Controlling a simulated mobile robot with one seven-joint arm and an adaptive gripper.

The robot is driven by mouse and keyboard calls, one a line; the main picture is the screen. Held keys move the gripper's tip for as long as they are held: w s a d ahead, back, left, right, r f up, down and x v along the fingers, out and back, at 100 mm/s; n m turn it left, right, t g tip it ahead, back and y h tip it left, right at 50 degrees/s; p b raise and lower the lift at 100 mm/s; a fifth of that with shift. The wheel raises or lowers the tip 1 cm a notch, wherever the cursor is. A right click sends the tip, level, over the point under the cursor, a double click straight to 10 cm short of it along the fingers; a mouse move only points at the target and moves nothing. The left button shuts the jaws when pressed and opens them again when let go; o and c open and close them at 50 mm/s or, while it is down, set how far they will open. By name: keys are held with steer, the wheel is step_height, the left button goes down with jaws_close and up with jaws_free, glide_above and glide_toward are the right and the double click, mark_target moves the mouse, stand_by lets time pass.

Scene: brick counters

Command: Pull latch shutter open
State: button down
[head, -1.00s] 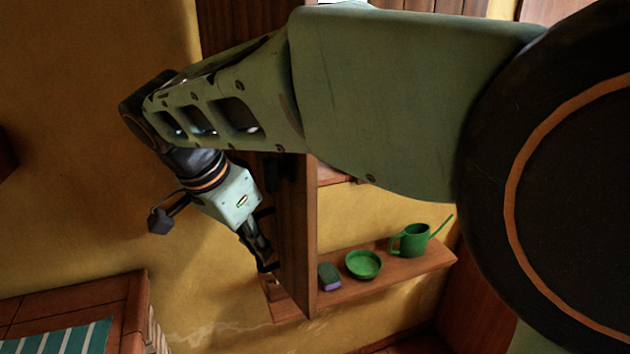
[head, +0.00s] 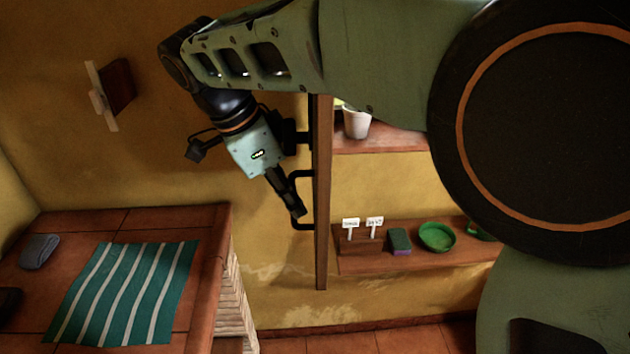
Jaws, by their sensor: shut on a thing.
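The wooden shutter (head: 322,240) stands out from the wall and shows almost edge-on in the head view, with the shelf recess uncovered to its right. A black bar handle (head: 303,227) is on its left face. My gripper (head: 296,208) reaches down from the upper left and is shut on this handle; the fingers partly hide the bar. A dark fitting (head: 302,137), possibly the latch, sits higher on the same face, partly behind my gripper's body.
The lower shelf (head: 430,260) holds white labels (head: 374,224), a sponge (head: 399,240) and a green bowl (head: 437,236). A white cup (head: 356,123) stands on the upper shelf (head: 395,140). A tiled counter (head: 205,225) with a striped cloth (head: 125,290) is at lower left.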

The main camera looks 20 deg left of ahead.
steer(key=c, duration=2)
jaws_free()
steer(key=shift+c, duration=0.2)
steer(key=v, duration=1.2)
steer(key=shift+c, duration=0.6)
